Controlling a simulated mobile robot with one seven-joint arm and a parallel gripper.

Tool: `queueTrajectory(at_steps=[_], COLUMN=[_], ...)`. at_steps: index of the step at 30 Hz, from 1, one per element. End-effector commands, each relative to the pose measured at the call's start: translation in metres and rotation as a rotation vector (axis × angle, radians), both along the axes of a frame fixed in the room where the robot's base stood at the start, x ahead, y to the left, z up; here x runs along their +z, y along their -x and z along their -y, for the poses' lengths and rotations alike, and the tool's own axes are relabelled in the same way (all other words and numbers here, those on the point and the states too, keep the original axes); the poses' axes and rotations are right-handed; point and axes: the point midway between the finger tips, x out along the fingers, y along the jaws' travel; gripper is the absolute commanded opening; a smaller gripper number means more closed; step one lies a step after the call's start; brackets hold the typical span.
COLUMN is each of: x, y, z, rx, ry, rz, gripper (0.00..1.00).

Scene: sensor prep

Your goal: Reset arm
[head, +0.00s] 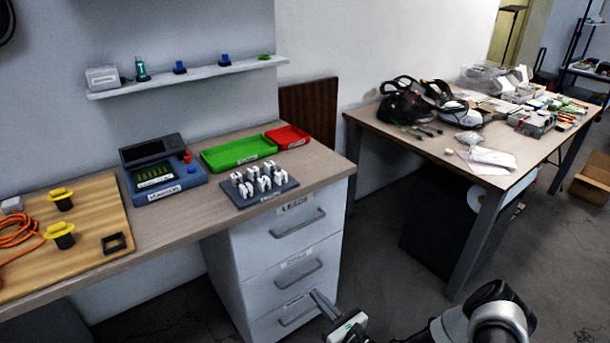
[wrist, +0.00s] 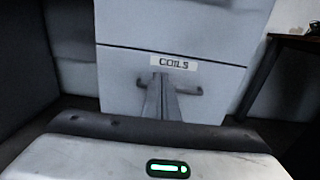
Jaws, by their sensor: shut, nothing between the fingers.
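My gripper (head: 316,295) is low in front of the white drawer unit (head: 246,245), by the lowest drawer in the head view. Its fingers are shut together with nothing between them. In the wrist view the fingers (wrist: 160,92) point at a drawer front labelled COILS (wrist: 174,63) and overlap its grey handle (wrist: 192,90). I cannot tell whether they touch the handle. The drawers look closed. The top handle (head: 300,224) and the middle handle (head: 300,276) are free.
The workbench (head: 200,222) above holds a blue tester (head: 165,185), a green tray (head: 238,152), a red tray (head: 287,136) and a dark rack (head: 262,197) of white parts. A cluttered table (head: 420,143) stands right. Floor (head: 385,270) between them is open.

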Motion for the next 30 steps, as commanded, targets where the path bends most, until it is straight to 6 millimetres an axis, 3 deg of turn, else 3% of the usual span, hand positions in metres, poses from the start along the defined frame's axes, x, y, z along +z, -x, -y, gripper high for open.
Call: queueTrajectory(at_steps=[5, 11, 15, 20, 30], x=[0.036, 0.122, 0.176, 0.23, 0.325], y=[-0.006, 0.005, 0.029, 0.063, 0.14], z=[-0.006, -0.028, -0.041, -0.046, -0.021], rx=[0.118, 0.455, 0.695, 0.942, 1.337], ry=[0.065, 0.263, 0.432, 0.647, 1.176], rz=[0.069, 0.23, 0.328, 0.423, 0.569], gripper=[0.0, 0.0, 0.0, 0.0, 0.0])
